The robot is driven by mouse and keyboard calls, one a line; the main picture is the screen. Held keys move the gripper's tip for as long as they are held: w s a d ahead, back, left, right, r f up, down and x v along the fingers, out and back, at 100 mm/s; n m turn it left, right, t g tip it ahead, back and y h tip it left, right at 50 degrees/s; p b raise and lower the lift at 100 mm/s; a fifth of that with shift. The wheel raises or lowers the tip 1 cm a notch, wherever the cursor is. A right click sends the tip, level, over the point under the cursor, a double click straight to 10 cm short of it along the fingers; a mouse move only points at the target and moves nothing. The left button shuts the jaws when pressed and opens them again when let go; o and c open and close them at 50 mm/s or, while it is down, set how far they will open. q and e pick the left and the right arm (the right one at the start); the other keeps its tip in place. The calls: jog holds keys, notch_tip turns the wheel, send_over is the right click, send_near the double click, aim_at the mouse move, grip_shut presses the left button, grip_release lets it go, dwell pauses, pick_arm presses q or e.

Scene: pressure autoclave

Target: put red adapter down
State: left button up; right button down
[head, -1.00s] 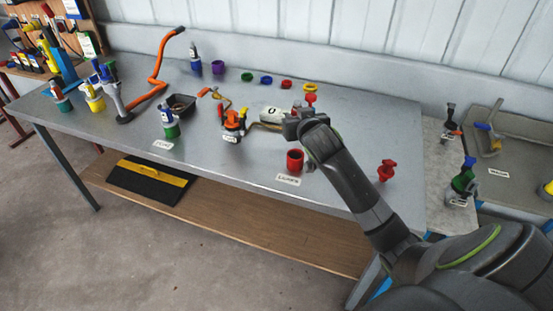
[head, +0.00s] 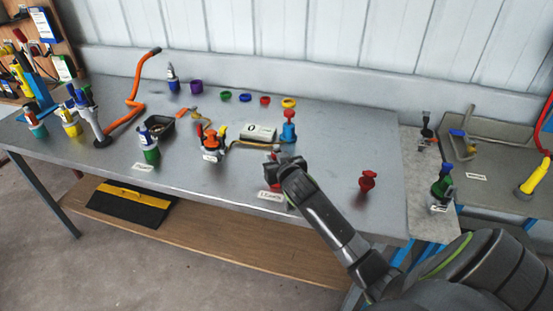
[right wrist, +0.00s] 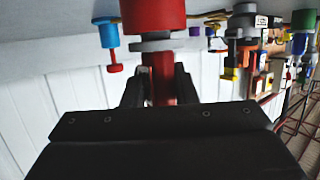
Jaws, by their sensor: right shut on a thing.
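My right gripper (head: 283,167) is shut on a red stem, which I take to be the red adapter (right wrist: 160,75). In the right wrist view the stem stands between the two fingers. A grey ring and a wide red cylinder (right wrist: 155,14) are in line with it at the top edge. In the head view the gripper covers most of the red cup near the label plate (head: 272,197). I cannot tell whether the adapter touches the cup or is seated in it. A second red piece (head: 367,180) stands upright alone to the right. My left gripper is out of view.
A blue piece with a red top (head: 288,127) stands just behind the gripper. An orange-topped fixture (head: 211,140), a black tray (head: 158,127) and a green-and-blue bottle (head: 150,150) stand to the left. Several coloured rings line the back.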

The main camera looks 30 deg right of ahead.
jog(key=shift+f, duration=0.3)
jog(key=c, duration=1.1)
grip_release()
jog(key=shift+c, duration=0.2)
jog(key=shift+r, duration=0.1)
jog(key=shift+r, duration=0.4)
jog(key=shift+s, duration=0.25)
jog(key=v, duration=1.1)
jog(key=shift+s+b, duration=0.25)
jog(key=shift+b, duration=0.05)
